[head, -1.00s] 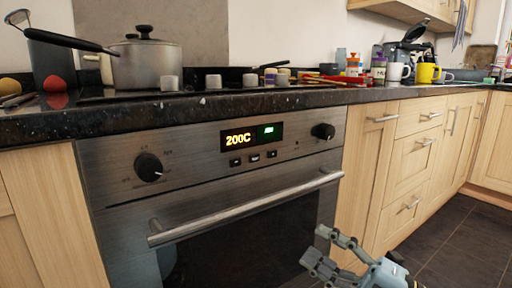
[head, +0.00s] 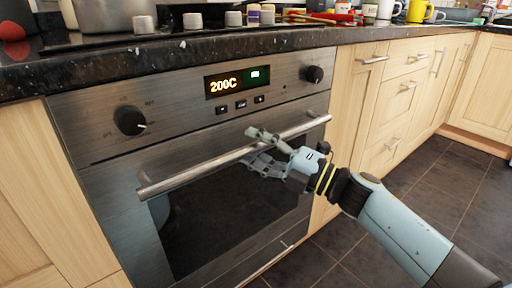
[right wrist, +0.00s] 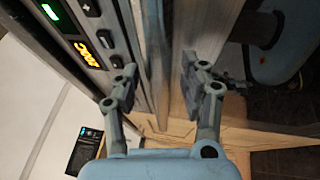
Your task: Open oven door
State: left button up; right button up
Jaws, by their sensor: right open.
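The oven door (head: 215,215) is shut, with a dark glass pane and a steel bar handle (head: 195,172) along its top. My right gripper (head: 254,148) is at the handle, right of its middle, with its fingers open above and below the bar. In the right wrist view the handle (right wrist: 158,60) runs between the two open fingers of the right gripper (right wrist: 155,85), with gaps on both sides. I cannot tell whether either finger touches it. My left gripper is not in view.
The control panel has two knobs, the left one (head: 129,120) and the right one (head: 314,74), and a lit display (head: 237,82) reading 200C. A dark countertop (head: 200,52) with a pot (head: 115,15) and mugs is above. Wooden cabinets (head: 390,100) stand to the right over tiled floor.

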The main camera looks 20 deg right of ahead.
grip_shut()
dwell(0.3)
dwell(0.3)
